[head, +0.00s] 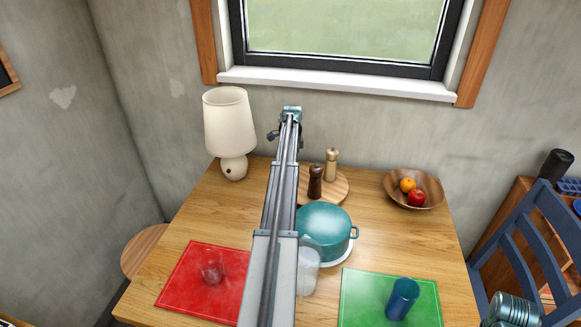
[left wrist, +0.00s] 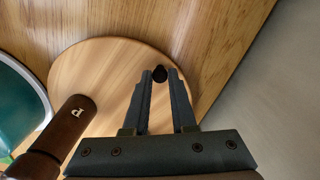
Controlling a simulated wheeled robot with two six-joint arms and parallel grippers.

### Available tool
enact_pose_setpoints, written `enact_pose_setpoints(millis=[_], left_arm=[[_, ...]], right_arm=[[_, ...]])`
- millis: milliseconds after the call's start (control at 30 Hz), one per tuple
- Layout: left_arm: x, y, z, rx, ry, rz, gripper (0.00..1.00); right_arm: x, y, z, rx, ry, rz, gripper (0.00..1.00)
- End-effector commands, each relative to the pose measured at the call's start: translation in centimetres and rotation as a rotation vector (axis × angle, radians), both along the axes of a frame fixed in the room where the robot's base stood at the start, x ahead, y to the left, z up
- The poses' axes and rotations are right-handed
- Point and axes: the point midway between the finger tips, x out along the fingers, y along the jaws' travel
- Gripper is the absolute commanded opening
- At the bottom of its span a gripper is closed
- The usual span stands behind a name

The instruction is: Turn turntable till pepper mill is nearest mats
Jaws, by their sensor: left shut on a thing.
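The turntable (head: 333,190) is a round light-wood disc behind the teal pot, partly hidden by my left arm. It also shows in the left wrist view (left wrist: 95,65). The dark brown pepper mill (head: 315,182), marked P in the left wrist view (left wrist: 68,125), stands upright on its front part. A pale wooden mill (head: 332,163) stands behind it. My left gripper (left wrist: 160,77) is shut on a small black knob (left wrist: 159,73) near the disc's edge; the head view hides this grip. The red mat (head: 180,288) and green mat (head: 362,312) lie at the front.
The teal pot (head: 325,230) sits between turntable and mats. A frosted cup (head: 308,272) stands before it. A glass (head: 212,268) is on the red mat, a blue cup (head: 402,298) on the green. A lamp (head: 229,125) and fruit bowl (head: 425,190) flank the turntable.

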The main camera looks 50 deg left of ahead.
Motion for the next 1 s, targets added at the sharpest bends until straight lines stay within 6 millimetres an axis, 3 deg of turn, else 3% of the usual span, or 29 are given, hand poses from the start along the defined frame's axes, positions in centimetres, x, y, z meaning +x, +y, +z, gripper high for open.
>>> enact_pose_setpoints(millis=[800, 833, 1000], left_arm=[[0.64, 0.14, 0.00, 0.000, 0.000, -0.058, 0.00], [0.64, 0.14, 0.00, 0.000, 0.000, -0.058, 0.26], [0.64, 0.14, 0.00, 0.000, 0.000, -0.058, 0.54]], right_arm=[[0.00, 0.00, 0.00, 0.000, 0.000, 0.000, 0.50], [0.00, 0.00, 0.00, 0.000, 0.000, 0.000, 0.50], [0.00, 0.00, 0.00, 0.000, 0.000, 0.000, 0.50]])
